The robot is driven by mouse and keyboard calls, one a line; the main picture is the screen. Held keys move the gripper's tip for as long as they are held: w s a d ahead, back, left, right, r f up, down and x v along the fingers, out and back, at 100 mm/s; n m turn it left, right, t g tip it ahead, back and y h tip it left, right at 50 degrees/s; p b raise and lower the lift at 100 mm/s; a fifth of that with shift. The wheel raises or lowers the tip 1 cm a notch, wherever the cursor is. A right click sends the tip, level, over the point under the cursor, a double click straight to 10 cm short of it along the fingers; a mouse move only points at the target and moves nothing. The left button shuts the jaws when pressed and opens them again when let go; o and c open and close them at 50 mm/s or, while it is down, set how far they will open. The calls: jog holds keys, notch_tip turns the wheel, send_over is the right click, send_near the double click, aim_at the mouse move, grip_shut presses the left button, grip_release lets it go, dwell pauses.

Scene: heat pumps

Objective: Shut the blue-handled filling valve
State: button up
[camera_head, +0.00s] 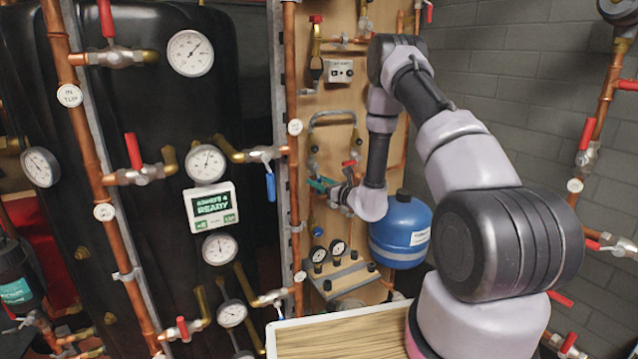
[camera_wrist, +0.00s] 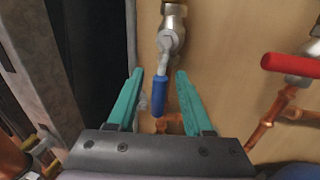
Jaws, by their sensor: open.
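The filling valve (camera_wrist: 170,42) shows in the wrist view as a metal body on the plywood board, with a lever whose blue handle (camera_wrist: 160,96) points down the picture toward my gripper. My gripper (camera_wrist: 160,71) is open, with one teal finger on each side of the blue handle. Gaps show on both sides, so the fingers do not appear to press on it. In the head view my gripper (camera_head: 318,184) is at the left part of the plywood board, and I cannot make out this valve's handle there.
A red-handled valve (camera_wrist: 290,65) is right of my gripper in the wrist view. Another blue-handled valve (camera_head: 270,185) hangs left of the metal upright. A blue tank (camera_head: 400,232) sits below my forearm. Gauges (camera_head: 337,248) stand below my gripper.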

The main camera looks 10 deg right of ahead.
grip_shut()
dwell(1.4)
